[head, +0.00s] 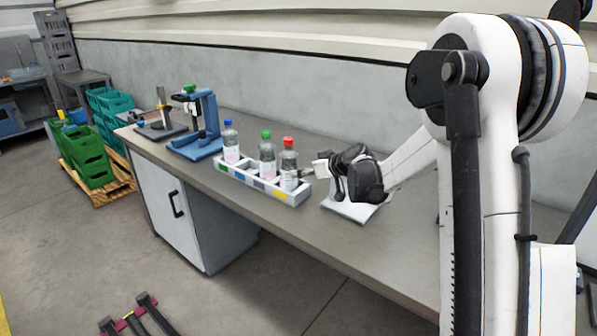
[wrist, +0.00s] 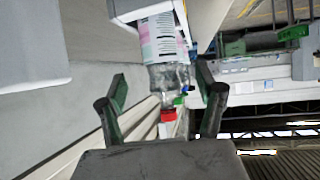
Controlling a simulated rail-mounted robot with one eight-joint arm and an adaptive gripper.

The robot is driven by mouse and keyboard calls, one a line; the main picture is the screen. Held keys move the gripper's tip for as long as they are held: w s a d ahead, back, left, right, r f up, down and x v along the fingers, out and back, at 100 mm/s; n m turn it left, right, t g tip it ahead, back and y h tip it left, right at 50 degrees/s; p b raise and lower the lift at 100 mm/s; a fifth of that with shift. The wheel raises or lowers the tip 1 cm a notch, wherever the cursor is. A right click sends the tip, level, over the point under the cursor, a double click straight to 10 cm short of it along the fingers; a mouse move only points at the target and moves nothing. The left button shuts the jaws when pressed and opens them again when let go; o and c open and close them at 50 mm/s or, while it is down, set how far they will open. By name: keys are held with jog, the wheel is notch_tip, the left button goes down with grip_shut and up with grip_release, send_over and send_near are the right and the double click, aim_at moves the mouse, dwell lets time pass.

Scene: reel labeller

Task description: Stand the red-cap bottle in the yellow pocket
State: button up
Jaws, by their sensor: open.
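The red-cap bottle (head: 289,164) stands upright in the right end part of the white rack (head: 298,196), a clear bottle with a pale label. The yellow mark (head: 281,195) is on the rack's front face just below it; the pocket floor is hidden. My gripper (head: 318,168) is just right of the bottle in the head view. In the wrist view my gripper (wrist: 162,92) is open, and the red-cap bottle (wrist: 160,42) shows upside down between and beyond the fingers. I cannot tell whether a finger touches it.
A green-cap bottle (head: 266,153) and a blue-cap bottle (head: 229,142) stand in the rack to the left. A blue stand (head: 205,125) is farther left on the bench (head: 335,240). A white plate (head: 350,210) lies below my wrist. The bench front is clear.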

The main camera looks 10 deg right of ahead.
jog(key=s+a+r+m+g+h, duration=0.1)
jog(key=s+a+r, duration=0.15)
jog(key=s, duration=0.55)
jog(key=s+a+r+g, duration=0.1)
jog(key=s+r, duration=0.3)
jog(key=s, duration=0.3)
jog(key=s+a+r+m+h, duration=0.1)
jog(key=s+a+r, duration=0.15)
jog(key=s, duration=0.55)
jog(key=s+d+f+m+g+h, duration=0.1)
jog(key=s, duration=1)
jog(key=s+d+f+m+g+h, duration=0.1)
jog(key=s+f+m+h, duration=0.1)
jog(key=s, duration=1)
jog(key=shift+s, duration=0.3)
jog(key=shift+f, duration=0.1)
